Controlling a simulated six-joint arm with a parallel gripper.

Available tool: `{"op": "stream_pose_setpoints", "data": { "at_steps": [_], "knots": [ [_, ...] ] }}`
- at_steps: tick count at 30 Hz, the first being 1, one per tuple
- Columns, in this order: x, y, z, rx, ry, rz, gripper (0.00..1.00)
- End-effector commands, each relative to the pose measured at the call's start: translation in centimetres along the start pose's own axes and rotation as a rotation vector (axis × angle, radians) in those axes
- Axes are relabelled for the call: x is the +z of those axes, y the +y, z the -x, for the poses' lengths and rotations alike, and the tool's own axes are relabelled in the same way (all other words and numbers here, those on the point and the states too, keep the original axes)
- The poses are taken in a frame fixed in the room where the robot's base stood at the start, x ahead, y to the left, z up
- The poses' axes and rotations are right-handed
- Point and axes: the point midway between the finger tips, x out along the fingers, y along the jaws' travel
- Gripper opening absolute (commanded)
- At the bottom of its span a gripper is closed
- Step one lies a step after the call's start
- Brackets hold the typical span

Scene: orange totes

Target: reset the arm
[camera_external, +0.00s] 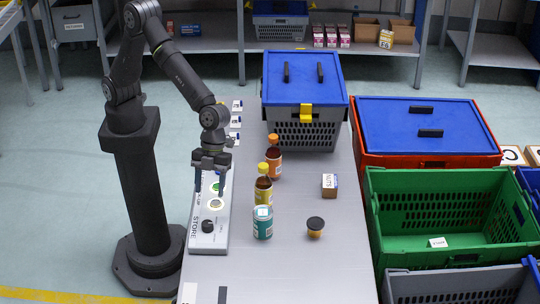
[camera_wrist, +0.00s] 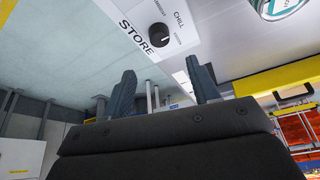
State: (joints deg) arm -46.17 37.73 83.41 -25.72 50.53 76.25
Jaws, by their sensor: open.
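My gripper (camera_external: 209,183) hangs from my dark grey arm, fingers pointing down, over the light grey control panel (camera_external: 208,236) at the left edge of the table. Its two fingers stand apart with nothing between them. In the wrist view my gripper (camera_wrist: 160,90) also shows its fingers spread and empty. The panel has a black knob (camera_external: 208,226) and the word STORE; the knob (camera_wrist: 159,35) shows in the wrist view near the labels STORE and CHILL. Whether the fingertips touch the panel I cannot tell.
Right of my gripper stand two bottles (camera_external: 264,190) (camera_external: 274,163), a teal can (camera_external: 262,226), a black-lidded jar (camera_external: 315,227) and a small brown box (camera_external: 329,185). A blue-lidded grey crate (camera_external: 305,110) is behind. Green (camera_external: 450,190) and orange (camera_external: 372,148) totes stand right.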

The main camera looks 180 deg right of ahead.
Motion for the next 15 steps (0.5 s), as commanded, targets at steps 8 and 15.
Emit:
{"op": "stream_pose_setpoints", "data": {
  "at_steps": [8, 15],
  "knots": [
    [0.0, -0.1, 5.8, -0.004, 0.001, 0.000, 0.55],
    [0.1, 0.1, 2.4, 0.004, -0.002, 0.000, 0.55]
  ]
}}
